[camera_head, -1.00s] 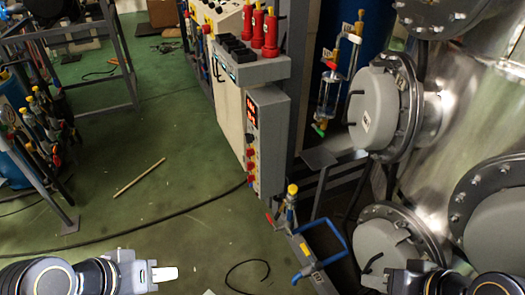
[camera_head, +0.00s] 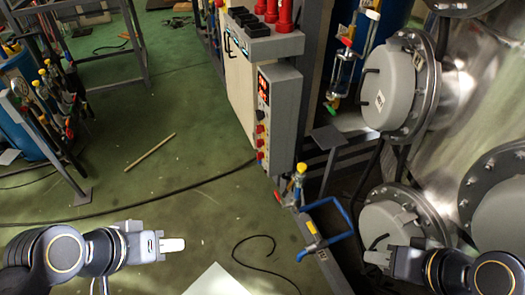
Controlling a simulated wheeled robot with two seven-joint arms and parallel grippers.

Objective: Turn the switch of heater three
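A grey control box (camera_head: 286,120) hangs at the upper middle. Its narrow front has a red lit display (camera_head: 264,90) and a column of small dark, red and blue knobs (camera_head: 260,130). I cannot tell which one belongs to heater three, as labels are too small to read. My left gripper (camera_head: 176,245) is at the lower left, over the floor and well apart from the box. My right gripper (camera_head: 372,258) is at the lower right, in front of a lower round grey flange cover, also apart from the box. Both show side-on with pale fingertips; their opening is unclear.
Large bolted flange covers (camera_head: 390,98) and a shiny metal vessel (camera_head: 470,125) fill the right side. A blue handle (camera_head: 330,230) and a yellow-topped valve (camera_head: 301,168) stand below the box. A pale sheet (camera_head: 216,281) shows at the bottom.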

